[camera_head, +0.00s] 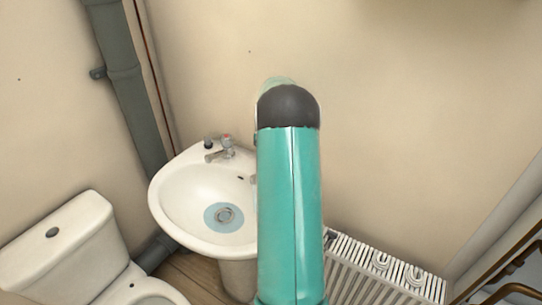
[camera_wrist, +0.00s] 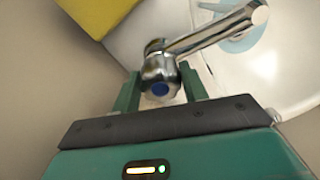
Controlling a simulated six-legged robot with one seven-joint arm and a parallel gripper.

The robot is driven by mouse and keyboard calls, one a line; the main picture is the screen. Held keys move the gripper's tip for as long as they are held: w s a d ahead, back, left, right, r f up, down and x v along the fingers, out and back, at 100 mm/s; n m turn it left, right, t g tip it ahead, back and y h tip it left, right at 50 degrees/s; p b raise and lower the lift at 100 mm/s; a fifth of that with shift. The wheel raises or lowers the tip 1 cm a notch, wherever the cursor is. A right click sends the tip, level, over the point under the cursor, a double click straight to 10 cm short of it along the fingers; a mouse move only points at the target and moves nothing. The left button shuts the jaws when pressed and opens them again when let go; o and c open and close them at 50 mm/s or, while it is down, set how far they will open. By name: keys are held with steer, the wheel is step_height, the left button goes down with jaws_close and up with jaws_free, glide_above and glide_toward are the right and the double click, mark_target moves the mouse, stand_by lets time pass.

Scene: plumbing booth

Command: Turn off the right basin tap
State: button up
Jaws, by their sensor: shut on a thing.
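The white basin (camera_head: 167,196) stands against the wall in the head view. My teal arm covers the basin's right side and hides most or all of the right tap there. In the wrist view, a chrome tap with a blue-marked cap (camera_wrist: 160,89) sits between the two green fingers of my gripper (camera_wrist: 160,82). The gripper is shut on this tap's head. The spout (camera_wrist: 215,33) points up and right over the basin, which also shows in the wrist view (camera_wrist: 285,70).
A white toilet (camera_head: 60,245) stands left of the basin, and a grey pipe (camera_head: 130,95) runs down the wall behind. A white radiator (camera_head: 380,280) is at the lower right. A yellow object (camera_wrist: 95,14) shows at the wrist view's top left.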

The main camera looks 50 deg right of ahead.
steer(key=m, duration=0.4)
steer(key=shift+m, duration=0.3)
steer(key=m, duration=0.3)
steer(key=shift+m, duration=0.3)
steer(key=m, duration=0.4)
steer(key=shift+w, duration=0.1)
steer(key=shift+m, duration=1.6)
steer(key=o, duration=1)
